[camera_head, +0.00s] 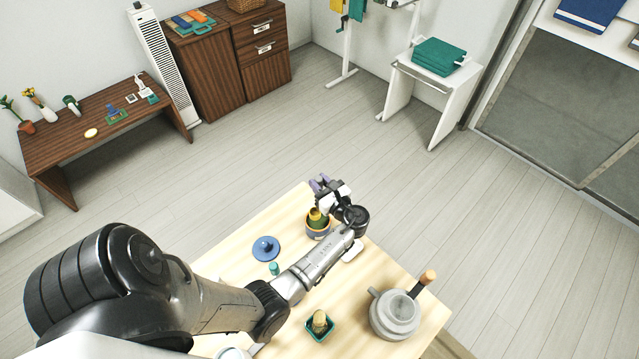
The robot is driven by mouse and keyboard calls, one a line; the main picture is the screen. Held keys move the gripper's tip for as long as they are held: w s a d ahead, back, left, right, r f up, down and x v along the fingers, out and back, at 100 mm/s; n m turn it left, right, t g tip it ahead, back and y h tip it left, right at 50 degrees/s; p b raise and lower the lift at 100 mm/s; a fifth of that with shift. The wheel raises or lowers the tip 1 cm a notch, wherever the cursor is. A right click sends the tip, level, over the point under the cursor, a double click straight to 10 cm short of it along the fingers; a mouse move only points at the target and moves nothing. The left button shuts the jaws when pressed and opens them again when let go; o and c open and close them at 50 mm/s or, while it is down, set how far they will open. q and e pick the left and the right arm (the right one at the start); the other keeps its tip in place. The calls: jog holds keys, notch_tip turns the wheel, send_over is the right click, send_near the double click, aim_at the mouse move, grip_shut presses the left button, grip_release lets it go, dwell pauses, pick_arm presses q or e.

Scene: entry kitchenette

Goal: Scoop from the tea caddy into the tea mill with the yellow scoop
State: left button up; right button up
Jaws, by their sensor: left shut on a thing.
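My left gripper (321,184), with purple fingertips, is over the far edge of the light wooden table. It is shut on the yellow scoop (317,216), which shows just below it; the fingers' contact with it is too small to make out. My left forearm passes close by the caddy's right side. The grey stone tea mill (393,318), with a wooden handle, stands near the table's right corner. My right gripper is out of view.
A blue lid (266,247) lies left of the caddy, with a small teal-topped item (274,268) near it. A green square dish (322,334) with a whisk-like thing stands left of the mill. A white item (352,251) lies partly behind my forearm.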

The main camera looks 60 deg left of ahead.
pick_arm(q)
jog(key=shift+r, duration=0.1)
jog(key=shift+f+b, duration=3.3)
jog(key=shift+f, duration=1.95)
jog(key=shift+d, duration=0.1)
jog(key=shift+p, duration=0.3)
